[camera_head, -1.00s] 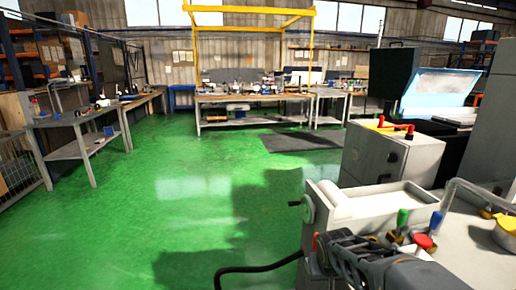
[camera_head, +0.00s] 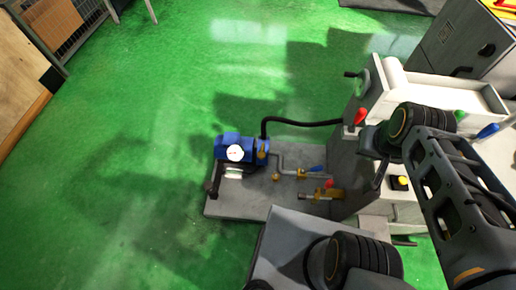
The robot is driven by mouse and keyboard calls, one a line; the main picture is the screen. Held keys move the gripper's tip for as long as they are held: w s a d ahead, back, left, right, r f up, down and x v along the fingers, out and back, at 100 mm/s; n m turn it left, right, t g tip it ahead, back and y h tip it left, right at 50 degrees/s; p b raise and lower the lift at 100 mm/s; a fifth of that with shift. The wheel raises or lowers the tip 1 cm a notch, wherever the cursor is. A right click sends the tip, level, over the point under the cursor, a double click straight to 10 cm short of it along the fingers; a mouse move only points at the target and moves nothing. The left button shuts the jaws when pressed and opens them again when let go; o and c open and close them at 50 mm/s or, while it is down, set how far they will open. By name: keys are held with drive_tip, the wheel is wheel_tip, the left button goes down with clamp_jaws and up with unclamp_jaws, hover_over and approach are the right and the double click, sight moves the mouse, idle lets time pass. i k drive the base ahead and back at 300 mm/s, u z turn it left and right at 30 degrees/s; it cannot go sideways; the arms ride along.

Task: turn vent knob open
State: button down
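A blue pump unit (camera_head: 230,141) with a white round gauge (camera_head: 235,153) stands on a grey base plate (camera_head: 235,207) on the floor, near the middle of the head view. Pipes run right from it to a valve with a blue handle (camera_head: 317,168) and a brass valve with a red handle (camera_head: 328,184). A small brass part (camera_head: 262,148) sits at the pump's right end. None is marked clearly enough to tell which is the vent knob. My gripper (camera_head: 380,172) seems to be the dark end of my arm, right of and apart from the valves. Its fingers are not clear.
A pale grinder body (camera_head: 440,95) with a red lever (camera_head: 360,116), handwheel (camera_head: 363,82) and yellow button (camera_head: 399,183) stands right of the pump. A black hose (camera_head: 300,123) joins it to the pump. Green floor (camera_head: 120,200) left of the pump is open.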

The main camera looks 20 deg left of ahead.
sight(261, 155)
drive_tip(key=k, duration=0.5)
drive_tip(key=z, duration=1.35)
drive_tip(key=k, duration=0.85)
drive_tip(key=u, duration=1.7)
drive_tip(key=i, duration=1)
